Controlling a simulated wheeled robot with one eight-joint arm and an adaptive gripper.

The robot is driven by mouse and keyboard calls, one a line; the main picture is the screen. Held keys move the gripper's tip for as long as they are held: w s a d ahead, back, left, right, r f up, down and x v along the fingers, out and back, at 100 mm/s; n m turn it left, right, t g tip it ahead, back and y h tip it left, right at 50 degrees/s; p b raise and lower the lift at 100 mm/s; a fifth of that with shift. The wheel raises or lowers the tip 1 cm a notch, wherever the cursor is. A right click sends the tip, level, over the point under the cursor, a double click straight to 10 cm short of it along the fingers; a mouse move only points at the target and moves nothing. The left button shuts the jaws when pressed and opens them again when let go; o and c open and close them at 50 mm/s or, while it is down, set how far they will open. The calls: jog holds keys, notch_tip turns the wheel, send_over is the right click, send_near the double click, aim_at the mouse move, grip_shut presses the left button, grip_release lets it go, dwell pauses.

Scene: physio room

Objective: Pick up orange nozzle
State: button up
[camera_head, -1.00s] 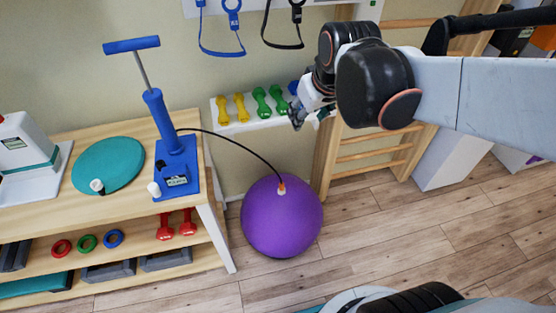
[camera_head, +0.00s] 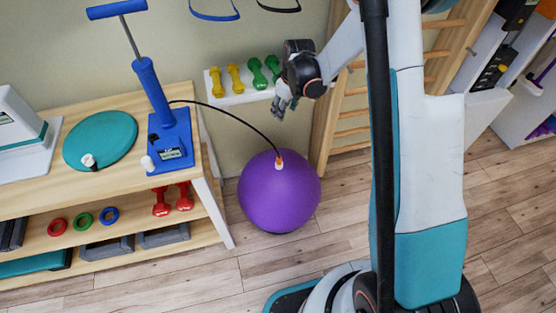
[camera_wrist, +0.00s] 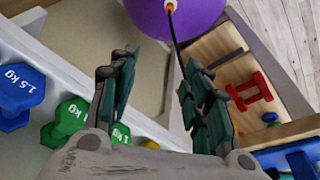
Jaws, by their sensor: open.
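The orange nozzle (camera_head: 278,155) sits at the top of the purple ball (camera_head: 280,195), at the end of the black hose (camera_head: 232,112) from the blue pump (camera_head: 168,125). A white collar shows just below the nozzle. My gripper (camera_head: 279,110) is open and empty above the ball, apart from the nozzle, with its fingers pointing down. In the wrist view the nozzle (camera_wrist: 170,6) is at the top edge, beyond the open fingers (camera_wrist: 155,85).
A shelf (camera_head: 240,98) with yellow, green and blue dumbbells is on the wall close behind my gripper. The wooden table (camera_head: 105,187) with the pump stands left of the ball. Wall bars (camera_head: 325,120) stand to the right. Open floor (camera_head: 215,280) lies in front.

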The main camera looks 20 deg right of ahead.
jog(key=n+g+b, duration=0.1)
jog(key=n, duration=0.1)
send_near(279, 158)
jog(key=f+b, duration=0.1)
jog(key=f, duration=0.1)
jog(key=f+b, duration=0.1)
jog(key=w+f+b, duration=0.1)
jog(key=f, duration=0.1)
jog(key=shift+f, duration=0.35)
jog(key=shift+w+a+f+b, duration=0.15)
jog(key=shift+f+b, duration=0.6)
jog(key=shift+f, duration=0.6)
jog(key=shift+w+a+f+b, duration=0.1)
jog(key=shift+a+f+b, duration=0.1)
jog(key=shift+f+b, duration=0.8)
jog(key=shift+f+p, duration=0.2)
jog(key=shift+p, duration=0.15)
jog(key=shift+c, duration=0.3)
grip_shut()
